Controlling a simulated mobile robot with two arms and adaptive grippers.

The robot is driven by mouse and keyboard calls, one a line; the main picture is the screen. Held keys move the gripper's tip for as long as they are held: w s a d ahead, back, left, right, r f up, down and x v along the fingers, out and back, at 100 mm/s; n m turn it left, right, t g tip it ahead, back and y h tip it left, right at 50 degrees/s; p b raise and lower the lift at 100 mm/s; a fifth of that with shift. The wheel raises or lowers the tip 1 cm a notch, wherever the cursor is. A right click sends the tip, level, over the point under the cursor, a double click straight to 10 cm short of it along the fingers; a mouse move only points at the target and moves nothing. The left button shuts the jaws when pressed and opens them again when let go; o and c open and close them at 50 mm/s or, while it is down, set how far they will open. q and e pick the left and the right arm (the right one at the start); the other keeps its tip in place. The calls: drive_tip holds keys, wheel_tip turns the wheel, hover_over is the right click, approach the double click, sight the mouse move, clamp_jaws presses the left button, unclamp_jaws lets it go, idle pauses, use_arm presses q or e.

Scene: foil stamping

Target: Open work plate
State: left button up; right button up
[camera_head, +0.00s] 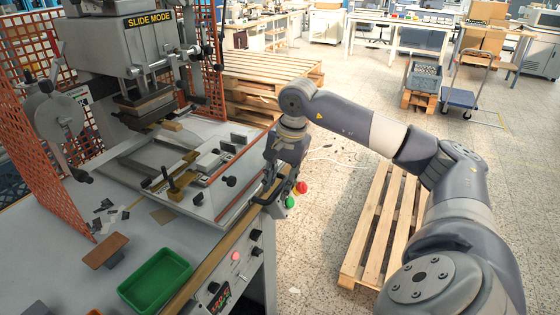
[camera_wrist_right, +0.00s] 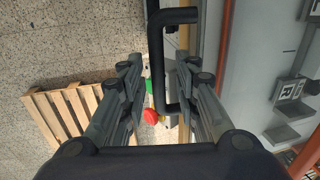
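The work plate (camera_head: 205,135) is a light grey slab with a fixture on it, lying under the press head of the stamping machine. A black U-shaped handle (camera_head: 271,187) sits at its right front edge; it also shows in the right wrist view (camera_wrist_right: 157,65). My right gripper (camera_head: 273,172) is at this handle. In the right wrist view, its fingers (camera_wrist_right: 160,75) are open, one on either side of the handle's long bar, with gaps visible. Whether a finger touches the bar I cannot tell. My left gripper is out of view.
The press head (camera_head: 130,45) stands over the plate between orange mesh guards (camera_head: 45,150). A green tray (camera_head: 155,280) and a brown block (camera_head: 106,250) lie on the bench. Green and red buttons (camera_head: 301,187) are close to my right gripper. A pallet (camera_head: 380,225) lies on the floor.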

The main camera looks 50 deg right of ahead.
drive_tip(key=shift+r, duration=0.15)
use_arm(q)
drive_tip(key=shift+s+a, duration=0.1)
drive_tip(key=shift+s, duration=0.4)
use_arm(e)
wheel_tip(320, 180, up, 12)
drive_tip(key=s, duration=0.2)
drive_tip(key=shift+d+f, duration=0.25)
drive_tip(key=shift+d, duration=0.1)
drive_tip(key=shift+f, duration=0.1)
